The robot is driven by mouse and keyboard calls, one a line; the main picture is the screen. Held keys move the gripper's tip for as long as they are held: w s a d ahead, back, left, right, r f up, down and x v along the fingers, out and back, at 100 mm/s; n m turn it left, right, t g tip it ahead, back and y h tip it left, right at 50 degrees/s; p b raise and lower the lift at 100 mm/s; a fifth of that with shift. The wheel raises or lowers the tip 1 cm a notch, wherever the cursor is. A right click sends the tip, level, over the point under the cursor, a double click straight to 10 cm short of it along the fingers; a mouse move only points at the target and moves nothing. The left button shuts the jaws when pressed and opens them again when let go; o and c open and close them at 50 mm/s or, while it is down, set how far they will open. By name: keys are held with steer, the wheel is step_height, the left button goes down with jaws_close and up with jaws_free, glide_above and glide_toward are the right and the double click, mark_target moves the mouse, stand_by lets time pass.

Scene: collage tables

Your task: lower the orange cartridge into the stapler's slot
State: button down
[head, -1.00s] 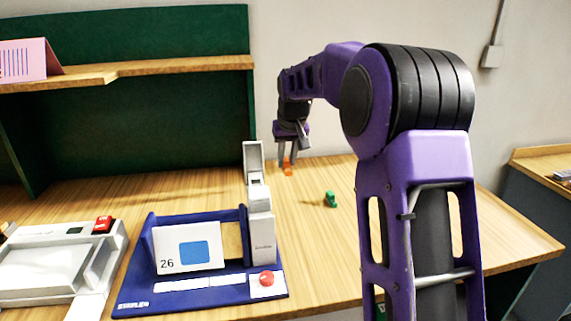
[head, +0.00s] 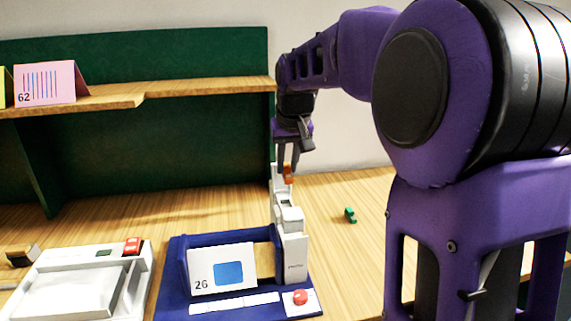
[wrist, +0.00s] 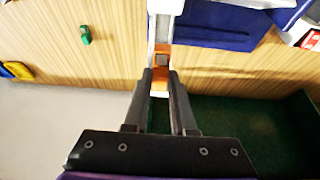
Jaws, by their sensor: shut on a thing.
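My gripper (head: 288,160) is shut on the orange cartridge (head: 288,174), which hangs below the fingertips at the stapler's far end. In the wrist view the orange cartridge (wrist: 161,56) lies between the fingertips of my gripper (wrist: 161,74). The stapler (head: 290,218) is white and grey and stands at the right side of a blue base. In the wrist view the stapler (wrist: 164,8) lines up just beyond the cartridge. I cannot tell how high the cartridge is above it. The slot itself is not clearly visible.
The blue base (head: 172,290) carries a card marked 26 (head: 222,271) and a red button (head: 300,297). A green cartridge (head: 350,215) lies on the table to the right. A white machine (head: 80,288) stands at the left. A green panel (head: 150,140) with a wooden shelf (head: 190,88) rises behind.

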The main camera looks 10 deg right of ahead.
steer(key=shift+f+b, duration=3.15)
steer(key=shift+f, duration=0.75)
steer(key=c, duration=0.7)
jaws_free()
steer(key=shift+o, duration=0.2)
steer(key=shift+s, duration=0.1)
steer(key=p+v, duration=0.2)
steer(key=v, duration=1.5)
steer(key=shift+r+p, duration=0.3)
steer(key=shift+p, duration=0.05)
